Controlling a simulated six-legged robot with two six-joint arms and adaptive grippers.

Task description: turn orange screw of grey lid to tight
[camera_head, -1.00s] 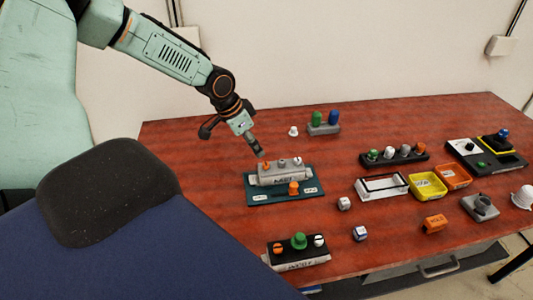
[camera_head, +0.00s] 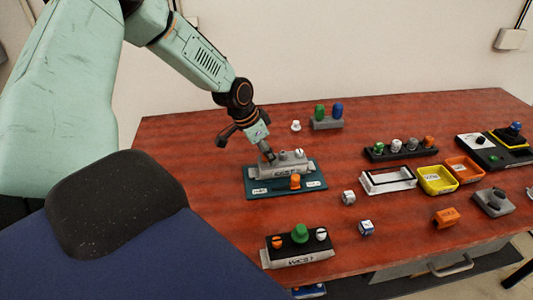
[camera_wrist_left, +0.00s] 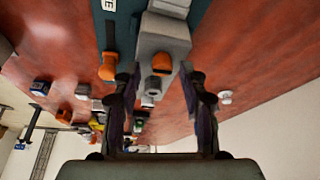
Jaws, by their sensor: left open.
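The grey lid (camera_head: 288,170) sits on a teal base (camera_head: 258,191) left of the table's middle. The lid carries an orange screw, a grey one and a white one (camera_head: 299,153) in a row. The orange screw (camera_wrist_left: 161,63) shows in the left wrist view, ahead of and between the fingers. In the head view my gripper hides it. My left gripper (camera_head: 268,156) is open, tilted down over the lid's left end; its fingers (camera_wrist_left: 161,82) flank the orange screw's line. I cannot tell whether they touch it. My right gripper is not in view.
An orange knob (camera_head: 295,181) stands on the teal base in front of the lid. A black-topped box (camera_head: 300,247) with knobs is at the front edge. A block with green and blue knobs (camera_head: 327,123) stands behind. Yellow (camera_head: 437,181) and orange trays lie right.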

